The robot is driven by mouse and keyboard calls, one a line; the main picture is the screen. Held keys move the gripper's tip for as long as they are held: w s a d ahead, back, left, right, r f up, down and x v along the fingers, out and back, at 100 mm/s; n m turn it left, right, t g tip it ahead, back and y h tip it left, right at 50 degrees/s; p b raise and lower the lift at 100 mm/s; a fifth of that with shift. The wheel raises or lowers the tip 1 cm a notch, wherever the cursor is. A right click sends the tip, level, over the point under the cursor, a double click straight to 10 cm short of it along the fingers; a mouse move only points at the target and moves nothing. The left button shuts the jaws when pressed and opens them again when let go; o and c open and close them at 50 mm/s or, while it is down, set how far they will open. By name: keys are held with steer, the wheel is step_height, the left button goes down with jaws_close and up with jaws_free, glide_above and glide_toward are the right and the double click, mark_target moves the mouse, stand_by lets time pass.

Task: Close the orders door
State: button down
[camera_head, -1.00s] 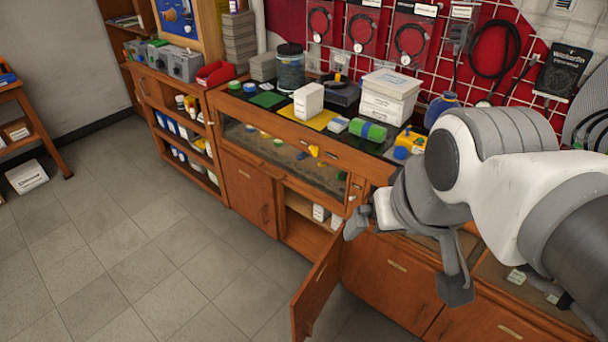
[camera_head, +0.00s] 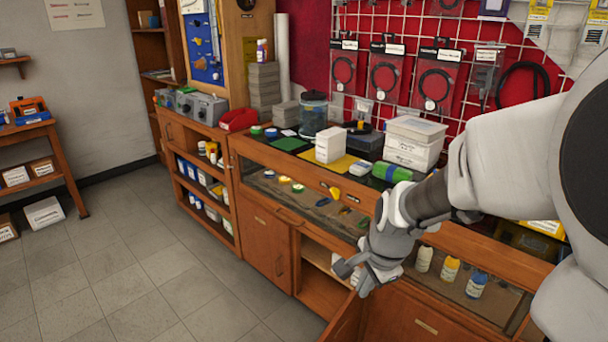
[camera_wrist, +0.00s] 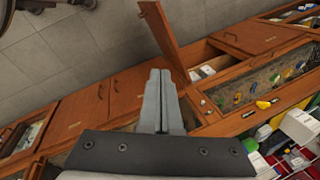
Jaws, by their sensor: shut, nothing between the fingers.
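A wooden cabinet door (camera_head: 346,322) stands swung open at the lower front of the counter, and its lower part is cut off by the picture edge. The same open door (camera_wrist: 167,38) shows in the wrist view, with the open compartment (camera_wrist: 203,54) to its right. I cannot read a label on it. My gripper (camera_head: 350,274) is above the door and in front of the opening in the head view. In the wrist view my gripper (camera_wrist: 160,76) has its fingers together and empty, just below the door's hinge-side end. I cannot tell whether they touch the wood.
The glass-fronted counter (camera_head: 236,158) carries boxes and a jar. The tiled floor (camera_head: 130,270) in front is clear. White boxes (camera_wrist: 203,72) lie inside the compartment.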

steer(key=w+a+f+m+b, duration=0.2)
steer(key=w+f+m+b, duration=0.1)
steer(key=f, duration=0.9)
steer(key=w+a+f+m+g+b, duration=0.1)
steer(key=f+m+b, duration=0.3)
steer(key=f, duration=0.9)
steer(key=w+a+f+m+y+b, duration=0.1)
steer(key=w+f+m+b, duration=0.3)
steer(key=f, duration=0.8)
steer(key=shift+w+a+f+m+g+b, duration=0.3)
steer(key=shift+a+f+b, duration=0.05)
steer(key=shift+a+b, duration=0.5)
steer(key=shift+a, duration=0.15)
